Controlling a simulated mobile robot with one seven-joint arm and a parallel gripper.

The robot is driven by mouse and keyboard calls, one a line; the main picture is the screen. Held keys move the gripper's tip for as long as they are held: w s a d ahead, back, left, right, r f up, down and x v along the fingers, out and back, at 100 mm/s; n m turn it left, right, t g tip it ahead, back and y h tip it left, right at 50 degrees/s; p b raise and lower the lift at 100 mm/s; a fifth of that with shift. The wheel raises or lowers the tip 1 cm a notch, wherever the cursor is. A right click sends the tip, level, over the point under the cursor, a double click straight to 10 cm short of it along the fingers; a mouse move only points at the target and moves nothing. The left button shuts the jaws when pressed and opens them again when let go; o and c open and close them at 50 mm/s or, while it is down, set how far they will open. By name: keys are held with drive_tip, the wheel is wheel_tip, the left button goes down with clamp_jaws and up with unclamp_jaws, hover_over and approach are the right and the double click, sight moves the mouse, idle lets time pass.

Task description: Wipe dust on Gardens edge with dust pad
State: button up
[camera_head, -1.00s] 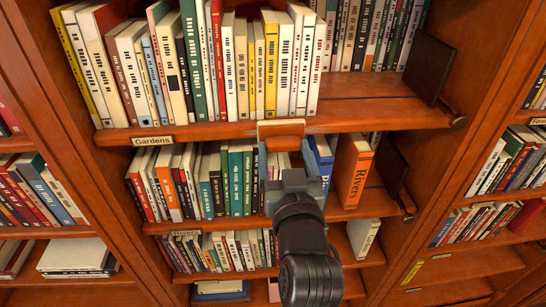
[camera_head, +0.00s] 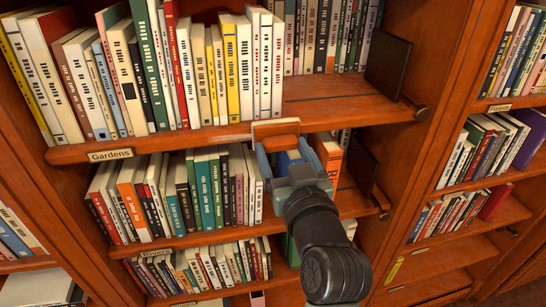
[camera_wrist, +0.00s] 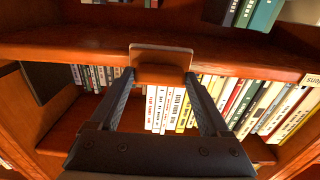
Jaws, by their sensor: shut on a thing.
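The dust pad (camera_head: 264,131) is a pale flat pad with an orange-brown grip. My gripper (camera_head: 278,150) is shut on its grip; the wrist view shows the grip (camera_wrist: 160,76) between both fingers. The pad lies against the front of the Gardens shelf edge (camera_head: 205,135), right of the Gardens label (camera_head: 111,155) and below the right end of the book row. I cannot tell whether it touches fully.
Books (camera_head: 232,75) fill the left of the Gardens shelf; its right part is bare up to a dark bookend (camera_head: 388,66). A knob (camera_head: 424,113) juts out at the edge's right end. An orange book (camera_head: 327,152) below is partly hidden by my gripper.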

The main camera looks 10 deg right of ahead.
drive_tip(key=d+b, duration=0.2)
drive_tip(key=d, duration=0.2)
drive_tip(key=shift+d, duration=0.25)
drive_tip(key=shift+a, duration=0.1)
drive_tip(key=shift+a+p, duration=0.45)
drive_tip(key=shift+a, duration=1.6)
drive_tip(key=a+p, duration=0.3)
drive_tip(key=a, duration=0.9)
drive_tip(key=shift+p, duration=0.3)
drive_tip(key=s, duration=0.6)
drive_tip(key=shift+d, duration=0.1)
